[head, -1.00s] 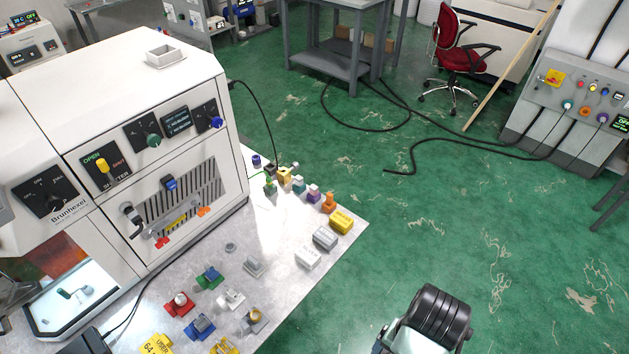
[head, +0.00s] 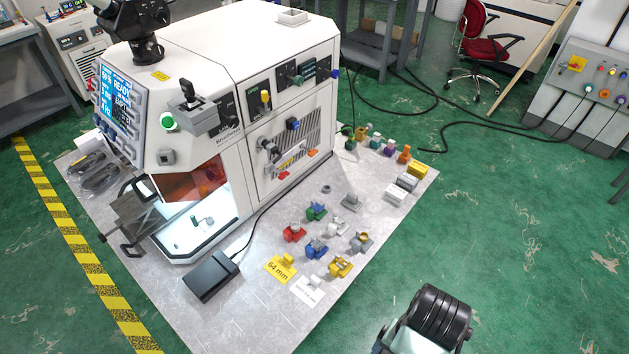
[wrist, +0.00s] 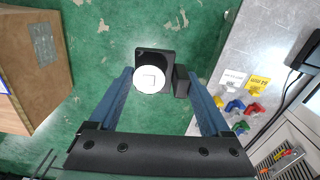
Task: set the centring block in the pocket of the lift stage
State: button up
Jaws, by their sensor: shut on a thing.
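In the wrist view my gripper (wrist: 160,74) is shut on a black block (wrist: 168,56) with a round white face bearing a thin square mark. I take it to be the centring block. It is between the blue fingertips, above the green floor beside the bench. In the head view the fingers and the held block are out of sight. I cannot identify the lift stage or its pocket for certain. A small green and grey fitting (head: 196,221) stands in the machine's lit, open chamber; it is too small to make out.
The white machine (head: 225,60) stands on the grey bench (head: 290,325). Several coloured blocks on bases, a yellow 64 mm card (head: 280,270) and a black box (head: 211,276) with a cable lie in front. A brown box (wrist: 35,60) is left in the wrist view.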

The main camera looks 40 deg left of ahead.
aim_at(128, 207)
jog(key=k+j, duration=0.1)
jog(key=j, duration=0.3)
jog(key=k+j, duration=0.15)
jog(key=j, duration=0.25)
jog(key=k+j, duration=0.1)
jog(key=j, duration=0.35)
jog(key=k+j, duration=0.1)
jog(key=j, duration=0.3)
jog(key=k+j, duration=0.15)
jog(key=j, duration=0.25)
